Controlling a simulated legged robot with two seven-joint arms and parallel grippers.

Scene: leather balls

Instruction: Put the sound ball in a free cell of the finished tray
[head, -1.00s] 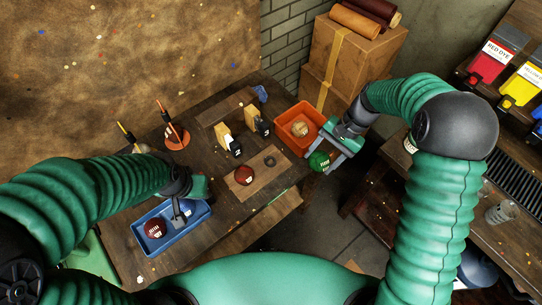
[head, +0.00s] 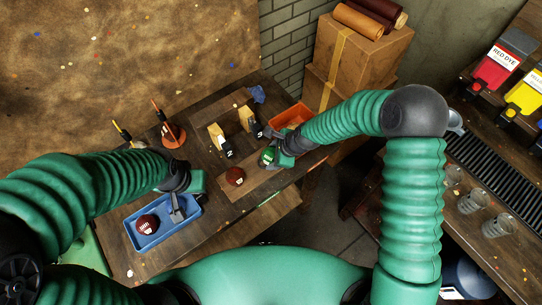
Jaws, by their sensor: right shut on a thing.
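My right gripper (head: 279,150) is shut on a green ball (head: 268,157), above the brown board on the table and up-right of a dark red ball (head: 235,176). A blue tray (head: 140,243) at the front left holds another dark red ball (head: 147,225). My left gripper (head: 178,212) is over the right part of this tray, its fingers too small to read. An orange tray (head: 290,113) at the back right is partly hidden by my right arm. I cannot tell which tray is the finished one.
Two upright blocks with dark faces (head: 221,140) stand behind the board. An orange holder (head: 170,135) with a thin tool is at the back left. Cardboard boxes (head: 360,50) stand behind the orange tray. A side bench at right holds glasses (head: 497,225) and dye bins.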

